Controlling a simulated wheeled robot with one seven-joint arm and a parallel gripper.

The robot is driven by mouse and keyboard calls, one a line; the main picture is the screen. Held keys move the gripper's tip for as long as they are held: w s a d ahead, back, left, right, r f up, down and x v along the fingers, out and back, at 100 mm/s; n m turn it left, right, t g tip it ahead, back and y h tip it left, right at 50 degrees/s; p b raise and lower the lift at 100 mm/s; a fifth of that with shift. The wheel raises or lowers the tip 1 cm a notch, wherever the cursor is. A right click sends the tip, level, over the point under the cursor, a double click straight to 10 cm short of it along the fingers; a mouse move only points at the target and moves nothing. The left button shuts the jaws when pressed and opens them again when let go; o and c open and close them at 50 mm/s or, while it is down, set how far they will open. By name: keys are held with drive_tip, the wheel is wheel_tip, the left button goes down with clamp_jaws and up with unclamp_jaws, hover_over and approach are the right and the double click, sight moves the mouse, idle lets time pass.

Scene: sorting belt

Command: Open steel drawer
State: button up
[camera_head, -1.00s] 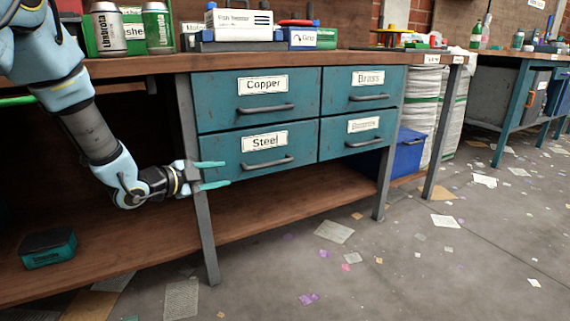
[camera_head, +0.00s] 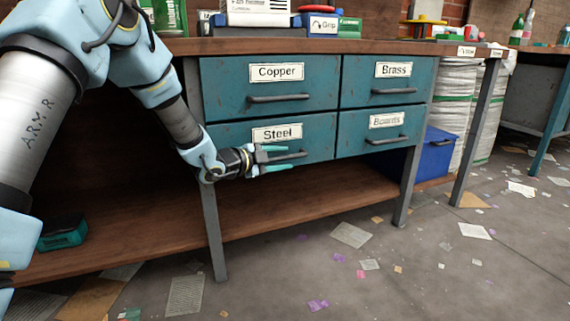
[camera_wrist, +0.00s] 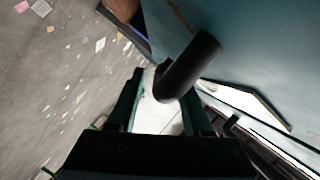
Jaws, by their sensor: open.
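The steel drawer (camera_head: 226,137) is the lower left of the teal drawers under the bench, with a white label reading Steel, and it looks closed. Its dark bar handle (camera_head: 297,155) runs across the front below the label. My gripper (camera_head: 280,158) is open, its teal fingers at the left part of this handle. In the wrist view the handle (camera_wrist: 188,68) reaches in from the upper right, its near end close to the open fingertips (camera_wrist: 162,88). I cannot tell whether the fingers touch it.
The copper drawer (camera_head: 222,82) is directly above, the brass drawer (camera_head: 415,97) and boards drawer (camera_head: 405,140) to the right. A grey bench leg (camera_head: 214,235) stands below my wrist. A wooden shelf (camera_head: 150,240) runs beneath. The floor in front has scattered papers.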

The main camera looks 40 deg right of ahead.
drive_tip(key=shift+d+f, duration=0.15)
drive_tip(key=shift+d, duration=0.5)
clamp_jaws()
idle(1.0)
